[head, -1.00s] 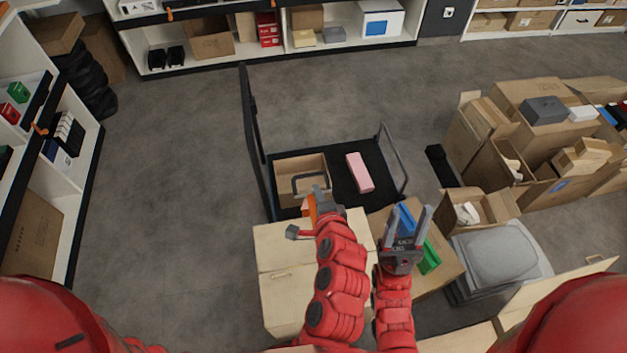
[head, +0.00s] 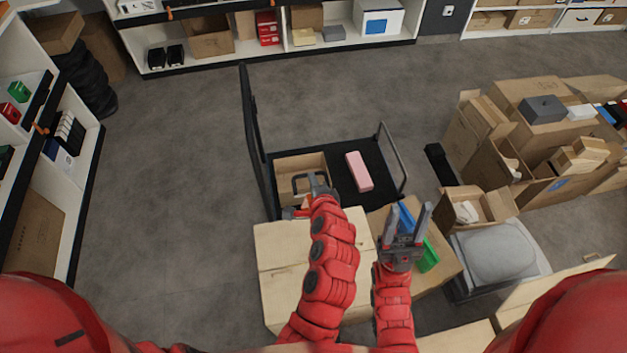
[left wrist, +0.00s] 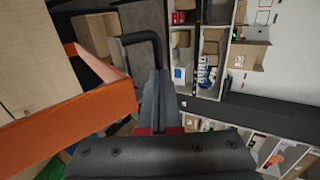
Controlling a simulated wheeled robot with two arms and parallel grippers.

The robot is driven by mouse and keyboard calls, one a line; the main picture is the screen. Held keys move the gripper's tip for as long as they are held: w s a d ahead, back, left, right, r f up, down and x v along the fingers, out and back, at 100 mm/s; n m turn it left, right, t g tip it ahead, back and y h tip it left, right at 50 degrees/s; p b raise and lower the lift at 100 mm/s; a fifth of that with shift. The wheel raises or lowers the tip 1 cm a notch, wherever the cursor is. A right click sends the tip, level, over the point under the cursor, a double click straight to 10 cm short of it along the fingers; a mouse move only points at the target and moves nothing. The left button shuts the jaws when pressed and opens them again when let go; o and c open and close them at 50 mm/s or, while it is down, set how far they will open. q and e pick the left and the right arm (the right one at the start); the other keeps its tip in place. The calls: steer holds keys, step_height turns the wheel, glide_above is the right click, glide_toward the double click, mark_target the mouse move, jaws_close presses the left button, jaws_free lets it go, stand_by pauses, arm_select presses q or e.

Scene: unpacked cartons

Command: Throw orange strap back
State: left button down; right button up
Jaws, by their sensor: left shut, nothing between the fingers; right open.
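The orange strap (left wrist: 80,122) shows in the left wrist view as a wide band along the edge of a pale carton (left wrist: 35,60). In the head view only a small orange piece (head: 292,212) shows at the far edge of the closed carton (head: 285,250), left of my left gripper. My left gripper (head: 312,184) is shut and empty above the carton's far edge. In the left wrist view its fingers (left wrist: 158,88) lie together, right of the strap; no grip on it shows. My right gripper (head: 408,222) is open and empty, fingers up, above an open carton.
A black platform trolley (head: 335,158) stands beyond, bearing an open carton (head: 290,165) and a pink box (head: 359,171). The carton under my right gripper holds blue and green items (head: 429,256). Cartons crowd the right; the left floor is clear.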

arm_select(q)
steer(key=w+a+f+g+b, duration=0.2)
steer(key=w+b, duration=0.4)
steer(key=w, duration=0.6)
steer(key=w+a+f+g+h+b, duration=0.1)
steer(key=w+b, duration=0.4)
steer(key=w, duration=0.8)
steer(key=a+f+g, duration=0.1)
steer(key=a+g, duration=0.1)
steer(key=shift+w+f+g+b, duration=0.2)
steer(key=shift+g+b, duration=0.1)
steer(key=shift+b, duration=0.1)
steer(key=shift+r, duration=0.1)
stand_by(0.5)
